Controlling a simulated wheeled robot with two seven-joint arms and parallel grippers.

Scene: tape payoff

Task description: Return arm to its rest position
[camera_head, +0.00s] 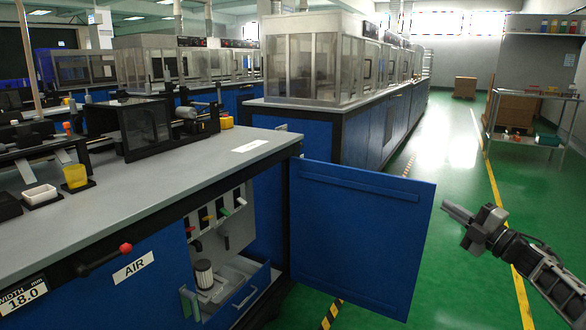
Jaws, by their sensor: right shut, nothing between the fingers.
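My right gripper (460,213) shows at the right side of the head view, its arm coming in from the lower right. It is shut and empty, and hangs over the green floor to the right of the blue cabinet door (360,235). A gap shows in the picture between the fingertips and the door's edge. My left gripper is not in the view.
The blue door stands open from the workbench (175,170). Behind it are valves with coloured handles (222,213), a ribbed cylinder (204,274) and a pulled-out drawer (245,293). A metal cart (530,135) stands at the far right. Green floor is free around my gripper.

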